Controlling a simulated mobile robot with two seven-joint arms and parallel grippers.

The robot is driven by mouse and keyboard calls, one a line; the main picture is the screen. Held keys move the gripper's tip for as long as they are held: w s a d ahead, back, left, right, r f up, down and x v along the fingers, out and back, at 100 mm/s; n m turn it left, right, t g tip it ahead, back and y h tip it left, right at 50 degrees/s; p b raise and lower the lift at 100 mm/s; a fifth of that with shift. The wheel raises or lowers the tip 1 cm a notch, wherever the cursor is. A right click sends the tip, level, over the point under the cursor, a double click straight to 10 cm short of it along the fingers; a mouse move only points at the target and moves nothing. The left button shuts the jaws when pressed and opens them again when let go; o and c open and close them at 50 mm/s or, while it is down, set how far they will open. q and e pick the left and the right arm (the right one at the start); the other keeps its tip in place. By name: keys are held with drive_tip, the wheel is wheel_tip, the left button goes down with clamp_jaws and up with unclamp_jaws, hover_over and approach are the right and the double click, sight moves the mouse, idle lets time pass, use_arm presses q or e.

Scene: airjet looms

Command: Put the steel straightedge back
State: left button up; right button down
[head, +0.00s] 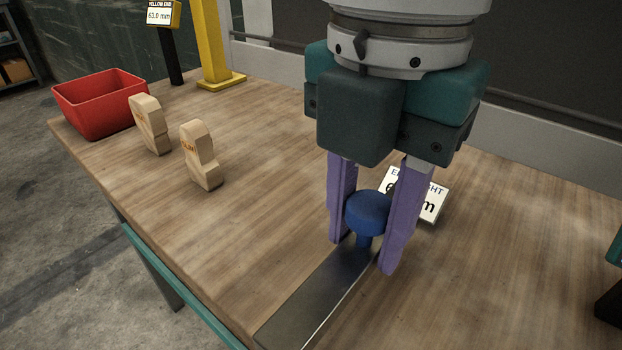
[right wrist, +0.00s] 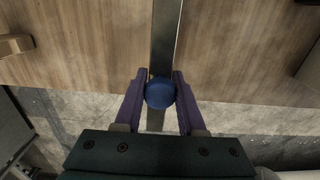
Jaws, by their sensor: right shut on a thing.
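The steel straightedge (head: 318,297) is a long flat grey bar with a round blue knob (head: 368,208) on top. My right gripper (head: 362,256) points down, with its purple fingers on both sides of the knob, shut on it. In the right wrist view the knob (right wrist: 160,92) sits between the fingertips, and the bar (right wrist: 164,38) runs on both sides of it, across the table edge. I cannot tell whether the bar touches the tabletop or hangs just above it.
Two wooden blocks (head: 151,124) (head: 201,156) stand left on the wooden table (head: 250,130). A red bin (head: 103,105) is at the far left corner, near a yellow post (head: 213,45). A white sign (head: 430,200) is partly hidden behind my gripper. The table's middle is clear.

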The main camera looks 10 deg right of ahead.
sight(369, 203)
wheel_tip(369, 203, down, 5)
drive_tip(key=shift+f+b, duration=0.2)
drive_tip(key=shift+b, duration=0.7)
drive_tip(key=shift+r, duration=0.1)
drive_tip(key=c, duration=0.5)
unclamp_jaws()
wheel_tip(369, 203, up, 12)
drive_tip(key=p, duration=0.4)
drive_tip(key=shift+p, duration=0.3)
